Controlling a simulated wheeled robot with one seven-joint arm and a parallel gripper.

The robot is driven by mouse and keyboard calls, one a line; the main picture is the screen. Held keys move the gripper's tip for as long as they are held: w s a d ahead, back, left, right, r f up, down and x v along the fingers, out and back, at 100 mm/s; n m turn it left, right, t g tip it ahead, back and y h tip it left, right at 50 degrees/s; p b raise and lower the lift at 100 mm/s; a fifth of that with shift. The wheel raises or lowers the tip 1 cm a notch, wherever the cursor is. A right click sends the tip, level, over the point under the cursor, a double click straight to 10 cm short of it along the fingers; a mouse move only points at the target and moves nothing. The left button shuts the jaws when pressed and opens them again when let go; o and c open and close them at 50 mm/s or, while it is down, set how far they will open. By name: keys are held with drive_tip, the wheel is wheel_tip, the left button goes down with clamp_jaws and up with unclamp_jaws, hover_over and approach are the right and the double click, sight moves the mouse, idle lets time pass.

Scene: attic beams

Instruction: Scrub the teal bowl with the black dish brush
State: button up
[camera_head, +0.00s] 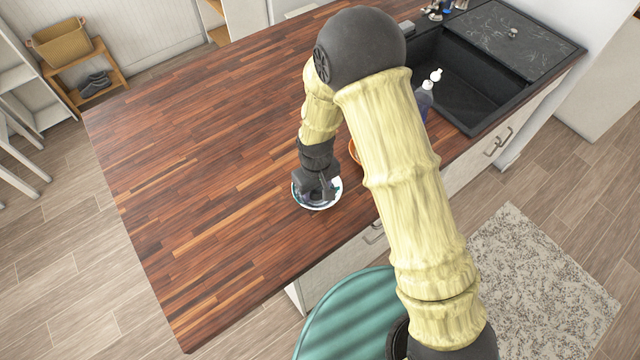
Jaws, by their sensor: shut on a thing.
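The bowl (299,201) stands on the wooden counter near its front edge. Its rim looks white and a little teal shows inside. My gripper (318,194) points down into the bowl and covers much of its inside. It is shut on a dark thing that looks like the black dish brush, but the brush is hard to tell apart from my dark fingers. Whether the brush touches the bowl's inside cannot be seen.
An orange rounded thing (353,152) is mostly hidden behind my arm. A soap bottle (425,100) with a white pump stands beside the black sink (452,84). The wooden counter (200,150) is clear to the left.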

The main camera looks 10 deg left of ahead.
idle(0.3)
drive_tip(key=shift+w+a+f, duration=0.1)
drive_tip(key=shift+w+a, duration=0.05)
drive_tip(key=shift+w, duration=1.2)
drive_tip(key=shift+s+d, duration=0.8)
drive_tip(key=shift+s, duration=0.35)
drive_tip(key=shift+a, duration=0.1)
drive_tip(key=shift+w+a, duration=0.3)
drive_tip(key=shift+a, duration=0.3)
drive_tip(key=shift+w+a, duration=0.3)
drive_tip(key=shift+a, duration=0.25)
